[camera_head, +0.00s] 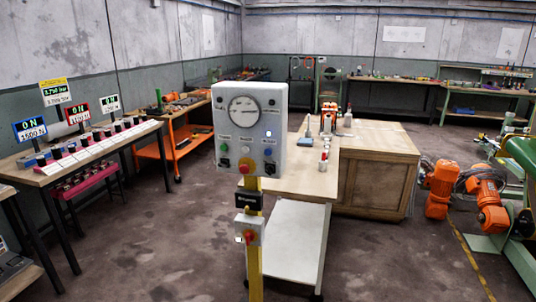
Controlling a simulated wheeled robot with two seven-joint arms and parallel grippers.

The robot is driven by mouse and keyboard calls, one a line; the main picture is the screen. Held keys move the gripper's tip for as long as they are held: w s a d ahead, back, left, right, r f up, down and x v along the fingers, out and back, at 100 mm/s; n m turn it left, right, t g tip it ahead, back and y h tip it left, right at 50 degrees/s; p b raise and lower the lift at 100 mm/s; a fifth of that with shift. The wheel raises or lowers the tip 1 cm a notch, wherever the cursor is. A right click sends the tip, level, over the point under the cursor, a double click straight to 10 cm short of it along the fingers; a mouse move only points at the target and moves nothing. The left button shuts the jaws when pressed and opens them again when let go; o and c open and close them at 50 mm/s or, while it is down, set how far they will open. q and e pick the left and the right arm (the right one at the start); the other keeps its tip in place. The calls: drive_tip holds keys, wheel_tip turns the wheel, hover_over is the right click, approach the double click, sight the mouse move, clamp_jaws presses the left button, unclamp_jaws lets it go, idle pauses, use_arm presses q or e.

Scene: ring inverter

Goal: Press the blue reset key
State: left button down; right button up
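A light grey control box (249,128) stands upright on a yellow post (254,270) in the middle of the view. A round blue key (268,152) is on the right side of its face, under a small blue label. A round gauge (244,111) is above. A green button (224,148) is at the left, and a red knob (246,165) is low in the middle. Small black switches are at the lower left and lower right. Whether the blue key is pressed in is too small to tell. Neither of my grippers shows.
A second small box (249,230) with a red knob is lower on the post. A workbench (302,183) with a wooden cabinet (378,175) stands behind. A table with displays (90,150) is at left. Orange machines (440,185) stand at right. Floor is open on both sides of the post.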

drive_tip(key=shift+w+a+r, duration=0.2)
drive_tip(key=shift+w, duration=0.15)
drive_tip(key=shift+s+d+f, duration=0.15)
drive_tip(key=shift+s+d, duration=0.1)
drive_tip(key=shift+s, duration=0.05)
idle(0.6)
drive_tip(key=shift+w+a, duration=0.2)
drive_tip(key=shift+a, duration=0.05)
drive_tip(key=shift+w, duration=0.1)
